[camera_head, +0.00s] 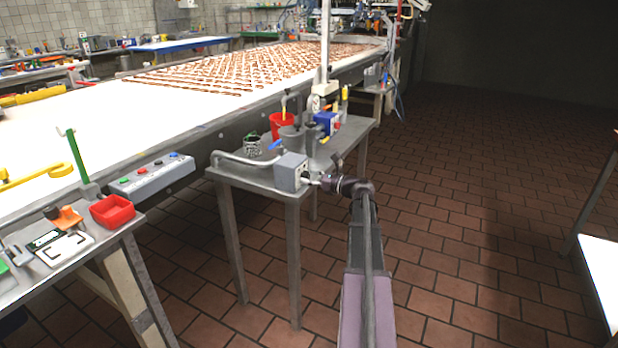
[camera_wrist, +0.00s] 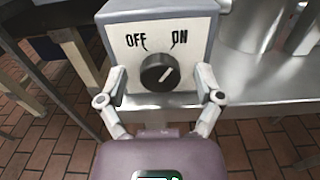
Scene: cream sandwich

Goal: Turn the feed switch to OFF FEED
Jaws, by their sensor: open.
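The feed switch is a grey box (camera_head: 291,172) at the near corner of the small metal table. In the wrist view its light front plate (camera_wrist: 205,45) reads OFF at left and ON at right. Its round black knob (camera_wrist: 154,76) has a white mark pointing up and right, toward ON. My gripper (camera_head: 314,181) is in front of the box; in the wrist view my gripper (camera_wrist: 161,80) is open, with one finger on each side of the knob and a visible gap to it. Whether the fingertips touch the plate I cannot tell.
The metal table (camera_head: 262,178) also bears a red container (camera_head: 281,121), a grey pot (camera_head: 291,138) and a blue part (camera_head: 325,122). The long white conveyor (camera_head: 150,105) runs behind. A control box (camera_head: 152,177) with buttons is at left. Tiled floor (camera_head: 470,215) is clear at right.

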